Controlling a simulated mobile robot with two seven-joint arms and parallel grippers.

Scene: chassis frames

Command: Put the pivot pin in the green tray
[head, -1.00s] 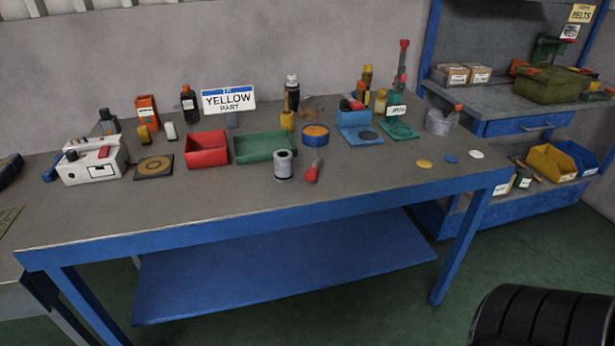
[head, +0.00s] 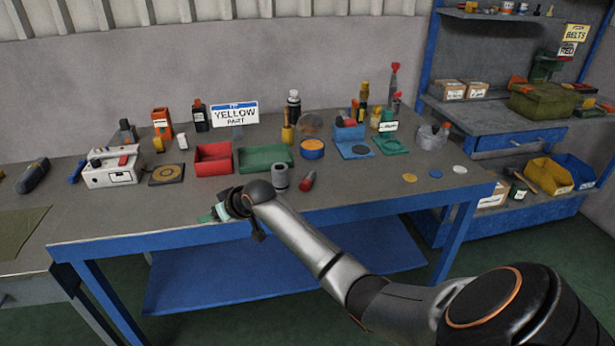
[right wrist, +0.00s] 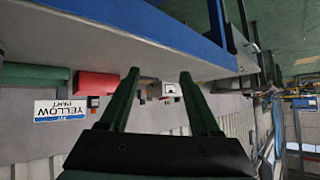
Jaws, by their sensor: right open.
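The green tray (head: 266,158) sits on the workbench, right of a red tray. In front of it stand a grey cylinder (head: 280,177) and a small red-handled piece (head: 307,181). I cannot tell for sure which piece is the pivot pin. My right gripper (head: 217,213) is at the bench's front edge, left of the grey cylinder and apart from it. In the right wrist view its green fingers (right wrist: 159,74) are spread with nothing between them; this view is upside down. There the green tray (right wrist: 35,76) shows at the left edge. My left gripper is not in view.
A red tray (head: 213,158), a white box-shaped device (head: 112,168) and a black square plate with a ring (head: 166,175) stand to the left. A blue round container (head: 312,149) and a blue stand (head: 352,141) are to the right. The bench's front left is clear.

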